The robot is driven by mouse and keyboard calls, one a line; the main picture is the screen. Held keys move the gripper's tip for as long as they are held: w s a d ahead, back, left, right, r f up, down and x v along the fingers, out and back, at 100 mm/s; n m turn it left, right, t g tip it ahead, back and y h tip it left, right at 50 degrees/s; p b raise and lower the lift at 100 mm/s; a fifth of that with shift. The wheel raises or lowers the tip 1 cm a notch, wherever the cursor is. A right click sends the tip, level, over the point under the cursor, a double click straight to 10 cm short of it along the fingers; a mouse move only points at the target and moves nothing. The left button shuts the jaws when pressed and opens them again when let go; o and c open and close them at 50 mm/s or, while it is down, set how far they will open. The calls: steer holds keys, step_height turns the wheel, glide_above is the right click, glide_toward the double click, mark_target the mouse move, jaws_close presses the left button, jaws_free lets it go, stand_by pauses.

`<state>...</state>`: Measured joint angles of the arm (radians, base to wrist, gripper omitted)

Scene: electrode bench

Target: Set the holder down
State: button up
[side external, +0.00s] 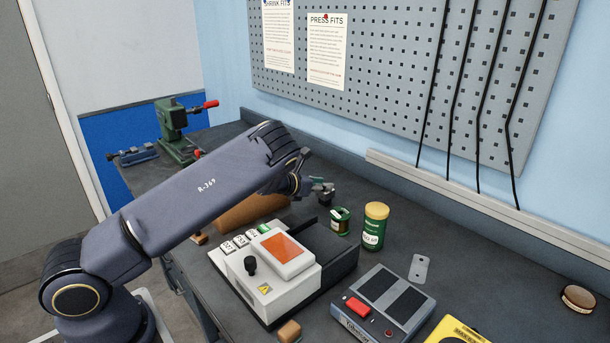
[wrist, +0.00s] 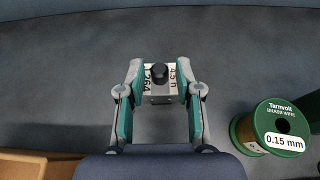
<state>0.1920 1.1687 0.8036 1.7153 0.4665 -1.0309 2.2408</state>
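The holder (wrist: 160,94) is a small pale metal block with printed labels on top and a round black knob. It shows in the wrist view between my fingertips. My gripper (wrist: 160,82) has teal-padded fingers closed against the block's two sides. In the side external view my gripper (side external: 323,189) is beyond the white machine, close to the bench top (side external: 205,262), and the holder is hard to make out there. I cannot tell whether the holder's underside touches the bench.
A green wire spool (wrist: 276,122) stands right of my gripper; it also shows in the side view (side external: 340,221). A green jar (side external: 374,229) stands beside it. The white machine (side external: 262,277) is in front. In the wrist view, bench beyond the holder is clear.

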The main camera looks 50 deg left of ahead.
steer(key=shift+o, duration=0.5)
steer(key=s+d+r+n+g+y, duration=0.2)
steer(key=s+r+n+g+y, duration=0.1)
steer(key=s+r+n, duration=1.45)
steer(key=s+d+r+n+g+h, duration=0.1)
steer(key=s+d+n, duration=0.3)
steer(key=s+n, duration=0.2)
steer(key=s+d+r+n+g+h, duration=0.1)
steer(key=s+d+n+g, duration=0.1)
steer(key=s+d+n, duration=0.3)
steer(key=s+d+r+n+g+h, duration=0.1)
steer(key=s+d+n, duration=0.4)
steer(key=s, duration=0.7)
steer(key=shift+s+r+n+g, duration=0.2)
steer(key=shift+n+g, duration=0.3)
steer(key=shift+n, duration=0.75)
steer(key=shift+o, duration=0.4)
